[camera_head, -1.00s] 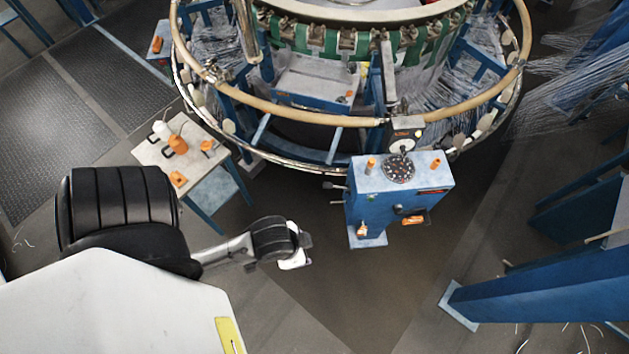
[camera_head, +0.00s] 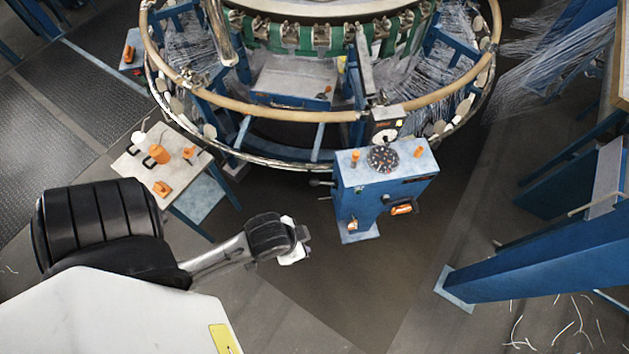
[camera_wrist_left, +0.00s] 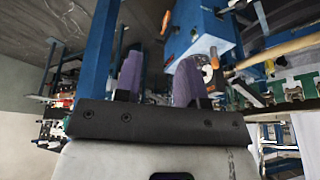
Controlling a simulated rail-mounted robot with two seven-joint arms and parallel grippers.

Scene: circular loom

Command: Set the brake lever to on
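The blue control box (camera_head: 352,198) of the loom stands on the floor right of centre in the head view. Small levers (camera_head: 319,183) stick out of its left side, and a black and orange handle (camera_head: 401,208) is on its front. I cannot tell which of these is the brake lever. My left gripper (camera_head: 298,246) is left of and nearer than the box, apart from it. In the left wrist view its two purple fingers (camera_wrist_left: 160,82) are spread with nothing between them. The blue box (camera_wrist_left: 203,32) shows beyond them. My right gripper is not in view.
A small table (camera_head: 131,164) with orange items and a white bottle stands at the left. The loom's round rail (camera_head: 270,112) curves behind the box. A blue beam (camera_head: 540,275) lies at the right. The floor between my left gripper and the box is clear.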

